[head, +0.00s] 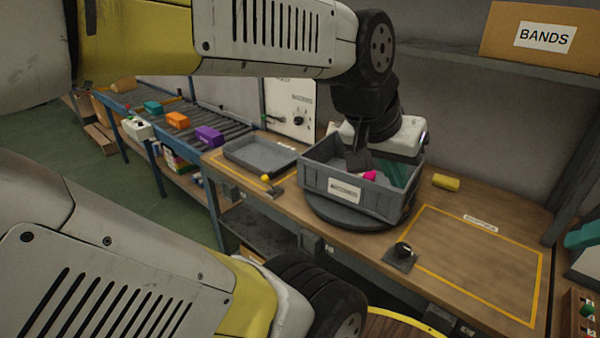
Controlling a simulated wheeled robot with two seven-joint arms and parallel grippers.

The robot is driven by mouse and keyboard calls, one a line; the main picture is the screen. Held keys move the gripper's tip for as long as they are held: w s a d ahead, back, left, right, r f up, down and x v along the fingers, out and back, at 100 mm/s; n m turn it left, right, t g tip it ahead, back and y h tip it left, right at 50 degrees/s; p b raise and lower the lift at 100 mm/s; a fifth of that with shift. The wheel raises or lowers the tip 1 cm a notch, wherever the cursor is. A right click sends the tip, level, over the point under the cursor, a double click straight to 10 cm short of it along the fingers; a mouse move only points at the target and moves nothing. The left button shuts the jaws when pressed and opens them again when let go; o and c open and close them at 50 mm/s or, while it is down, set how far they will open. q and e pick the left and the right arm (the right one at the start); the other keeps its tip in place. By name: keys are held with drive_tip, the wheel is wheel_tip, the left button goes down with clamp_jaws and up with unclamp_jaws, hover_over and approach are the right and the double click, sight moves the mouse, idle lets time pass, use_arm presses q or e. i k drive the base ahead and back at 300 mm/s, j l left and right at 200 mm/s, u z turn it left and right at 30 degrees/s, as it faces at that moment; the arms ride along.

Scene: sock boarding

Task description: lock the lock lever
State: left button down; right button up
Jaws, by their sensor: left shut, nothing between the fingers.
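A small lever with a yellow ball knob (266,178) stands on a metal plate at the table's front edge, left of the grey bin. A black knob (403,248) on a square grey plate sits right of the turntable (345,218). No label tells which of these is the lock lever. My left gripper (358,160) points down over the grey bin (327,184), its fingers shut and empty. It is well apart from both the lever and the knob. My right gripper is not in view.
The labelled grey bin stands on the round turntable and holds a pink item (370,175) and something teal. A shallow grey tray (258,154) lies left of it. A yellow roll (446,181) lies behind right. The yellow-outlined table area (480,265) at right is clear.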

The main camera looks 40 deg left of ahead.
sight(265, 178)
drive_tip(key=u, duration=1.6)
drive_tip(key=i+j+u, duration=0.1)
drive_tip(key=i+u, duration=0.5)
